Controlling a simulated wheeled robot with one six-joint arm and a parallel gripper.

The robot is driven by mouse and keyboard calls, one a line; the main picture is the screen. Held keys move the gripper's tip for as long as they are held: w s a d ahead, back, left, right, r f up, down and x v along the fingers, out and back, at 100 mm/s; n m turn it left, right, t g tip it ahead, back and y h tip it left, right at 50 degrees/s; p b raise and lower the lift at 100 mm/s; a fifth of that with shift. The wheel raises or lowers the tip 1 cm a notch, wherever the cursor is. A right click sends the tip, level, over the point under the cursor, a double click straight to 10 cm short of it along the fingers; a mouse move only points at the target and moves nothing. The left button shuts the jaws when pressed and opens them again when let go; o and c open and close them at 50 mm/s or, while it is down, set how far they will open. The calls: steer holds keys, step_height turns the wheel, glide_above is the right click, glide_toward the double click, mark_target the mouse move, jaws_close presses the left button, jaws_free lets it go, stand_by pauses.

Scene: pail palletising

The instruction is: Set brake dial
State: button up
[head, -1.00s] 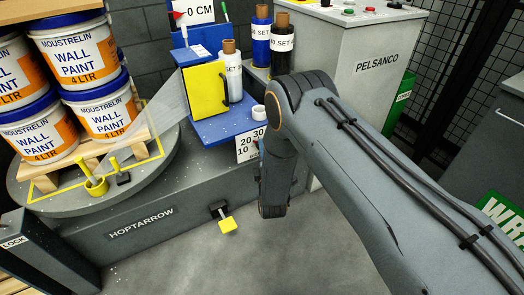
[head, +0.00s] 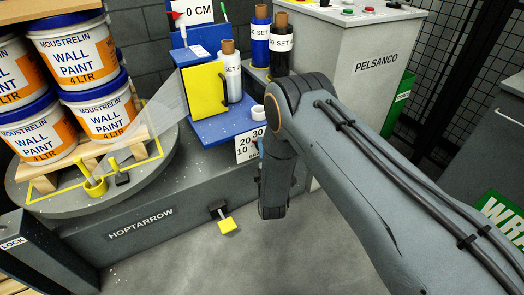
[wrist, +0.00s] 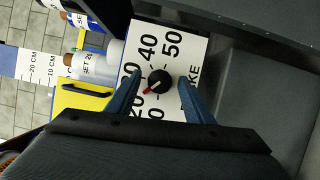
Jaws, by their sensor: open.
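The brake dial is a black knob (wrist: 159,80) with a red pointer, on a white number plate (wrist: 172,48) in the wrist view. The red pointer is aimed to the lower left, towards a partly hidden number that looks like 20. My gripper (wrist: 160,84) is open, with one blue finger on each side of the knob and a gap showing around it. Whether the fingertips are level with the knob in depth I cannot tell.
A yellow door (head: 203,90) with a black handle, a pale film roll (head: 231,75) and a blue shelf (head: 215,129) are beside the plate. A yellow pedal (head: 227,225) is below. Paint pails (head: 105,115) stand on a pallet on the round turntable (head: 160,165) at left.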

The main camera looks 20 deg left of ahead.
steer(key=p+v, duration=0.1)
steer(key=v, duration=0.7)
steer(key=shift+w, duration=0.1)
steer(key=w+d+r+m+g+h, duration=0.2)
steer(key=w+r+m+g+h, duration=0.15)
steer(key=w+r+m, duration=0.5)
steer(key=s+d+r+m+g, duration=0.2)
steer(key=s+d+r+g, duration=0.4)
steer(key=r, duration=0.5)
steer(key=s+d+r+m+g+h, duration=0.15)
steer(key=s+d+r+m, duration=0.3)
steer(key=s+d, duration=0.45)
steer(key=s+d+r+m+g+h+p, duration=0.1)
steer(key=s+d+r+m+g, duration=0.35)
steer(key=s, duration=0.75)
steer(key=s+d+r+m+g+h, duration=0.15)
steer(key=s+d+r, duration=0.35)
steer(key=s+d, duration=0.55)
steer(key=d+r+m+p, duration=0.3)
steer(key=d+r+p, duration=0.6)
steer(key=p, duration=0.9)
steer(key=shift+w+d+r+t+h+p, duration=0.25)
steer(key=shift+r+h+p, duration=0.2)
steer(key=shift+r, duration=0.35)
